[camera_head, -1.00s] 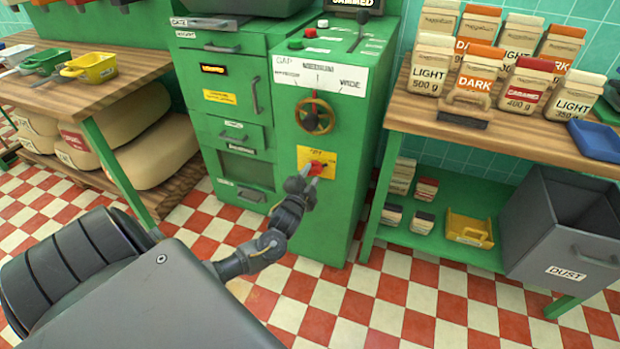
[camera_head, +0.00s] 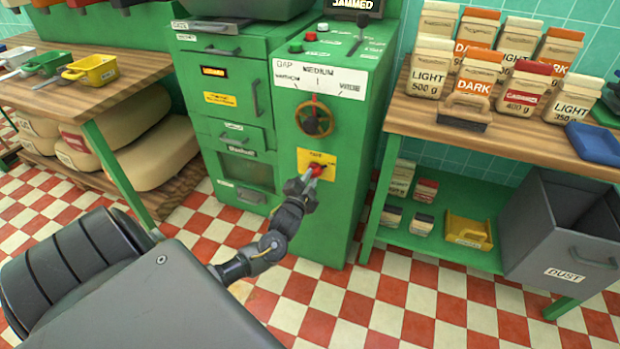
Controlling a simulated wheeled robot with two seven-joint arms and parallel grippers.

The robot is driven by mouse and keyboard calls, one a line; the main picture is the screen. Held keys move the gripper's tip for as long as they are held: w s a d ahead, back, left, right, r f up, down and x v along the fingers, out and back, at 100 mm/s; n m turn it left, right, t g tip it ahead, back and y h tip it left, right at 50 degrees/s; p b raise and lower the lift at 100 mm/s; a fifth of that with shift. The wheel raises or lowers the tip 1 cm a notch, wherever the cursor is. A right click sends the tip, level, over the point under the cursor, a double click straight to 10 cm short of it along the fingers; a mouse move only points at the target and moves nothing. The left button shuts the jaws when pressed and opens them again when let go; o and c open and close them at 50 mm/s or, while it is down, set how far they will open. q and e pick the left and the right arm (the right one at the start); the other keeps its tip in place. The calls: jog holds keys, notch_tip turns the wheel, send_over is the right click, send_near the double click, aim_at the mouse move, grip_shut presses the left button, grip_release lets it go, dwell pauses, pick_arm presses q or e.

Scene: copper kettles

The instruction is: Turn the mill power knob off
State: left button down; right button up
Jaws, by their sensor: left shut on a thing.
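The mill (camera_head: 345,115) is a tall green cabinet in the middle of the head view. Its power knob (camera_head: 318,170) is red and sits on a yellow plate (camera_head: 312,158) low on the front. My left gripper (camera_head: 313,174) reaches up to it from below and is shut on the knob. The fingers cover part of the knob, and its exact angle is too small to read. My right gripper is not in view.
A brass handwheel (camera_head: 314,118) is just above the yellow plate. A right-hand bench (camera_head: 400,106) holds several labelled bags. A grey dust bin (camera_head: 560,235) stands at the right. A wooden bench (camera_head: 130,75) is at the left. The checkered floor in front is clear.

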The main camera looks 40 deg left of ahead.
pick_arm(q)
jog(key=n+p, duration=0.2)
jog(key=n, duration=0.3)
jog(key=shift+r+p, duration=0.1)
jog(key=shift+p, duration=0.2)
jog(key=n+p, duration=0.1)
jog(key=n, duration=0.4)
jog(key=shift+n+p, duration=0.3)
jog(key=shift+p, duration=0.1)
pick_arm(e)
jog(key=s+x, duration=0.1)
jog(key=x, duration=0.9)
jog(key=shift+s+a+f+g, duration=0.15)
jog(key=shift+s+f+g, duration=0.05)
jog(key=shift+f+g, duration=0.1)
pick_arm(q)
jog(key=c, duration=1.3)
grip_release()
jog(key=shift+s+d, duration=0.1)
jog(key=shift+s, duration=0.15)
jog(key=p+v, duration=0.1)
jog(key=v, duration=0.9)
jog(key=shift+s+d, duration=0.1)
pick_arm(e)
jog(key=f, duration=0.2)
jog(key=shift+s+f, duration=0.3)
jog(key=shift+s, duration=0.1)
